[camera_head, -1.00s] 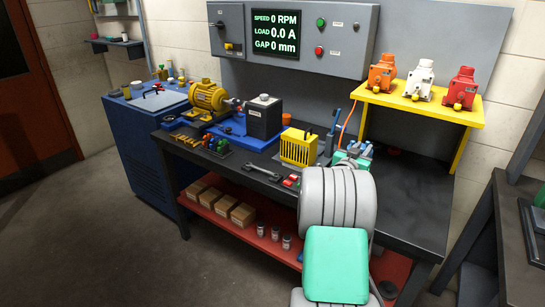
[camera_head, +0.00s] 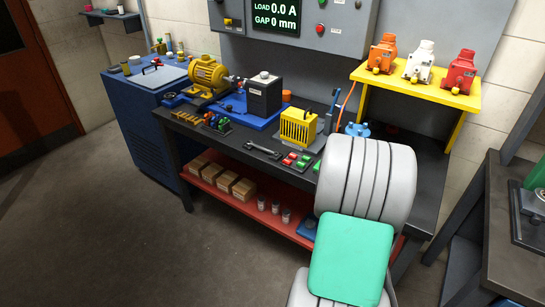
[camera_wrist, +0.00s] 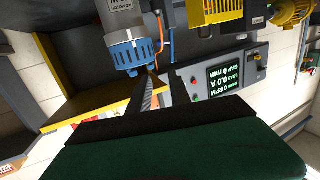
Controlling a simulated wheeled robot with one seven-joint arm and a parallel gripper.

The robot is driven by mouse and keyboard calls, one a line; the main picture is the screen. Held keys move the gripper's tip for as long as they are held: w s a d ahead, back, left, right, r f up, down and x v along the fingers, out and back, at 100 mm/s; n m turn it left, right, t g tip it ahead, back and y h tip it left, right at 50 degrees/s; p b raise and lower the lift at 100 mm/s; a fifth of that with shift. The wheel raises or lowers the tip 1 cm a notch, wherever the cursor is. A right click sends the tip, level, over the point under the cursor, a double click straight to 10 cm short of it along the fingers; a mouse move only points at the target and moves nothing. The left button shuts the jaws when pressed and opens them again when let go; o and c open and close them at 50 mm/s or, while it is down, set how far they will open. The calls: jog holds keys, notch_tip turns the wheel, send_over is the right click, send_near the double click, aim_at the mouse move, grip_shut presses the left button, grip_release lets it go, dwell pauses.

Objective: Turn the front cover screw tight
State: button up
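I cannot make out the front cover screw in either view. In the wrist view, a grey cylindrical body with a blue ribbed end (camera_wrist: 134,54) lies close beyond my gripper (camera_wrist: 163,92). The fingers look apart, with a gap between them and nothing clearly held; the near finger has a ribbed inner face. Whether they touch the blue end is unclear. In the head view, part of a blue unit (camera_head: 357,130) shows just behind my arm, which hides my gripper. A yellow slotted cover (camera_head: 298,127) stands on the bench left of my arm.
The dark bench (camera_head: 245,149) carries a yellow motor (camera_head: 208,76), a black box (camera_head: 264,96), a wrench (camera_head: 263,151) and a red-green button block (camera_head: 297,161). A yellow shelf (camera_head: 418,91) with three small motors stands at the right. A control panel (camera_head: 342,34) hangs behind.

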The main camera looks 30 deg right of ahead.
jog(key=w+a+n+y, duration=0.2)
jog(key=a+y, duration=0.2)
jog(key=a, duration=0.8)
jog(key=w+a+n+g+y, duration=0.1)
jog(key=w+a+n+y, duration=0.1)
jog(key=a, duration=0.9)
jog(key=shift+w+a+r+y+p, duration=0.35)
jog(key=shift+w+y, duration=0.25)
jog(key=shift+y, duration=0.3)
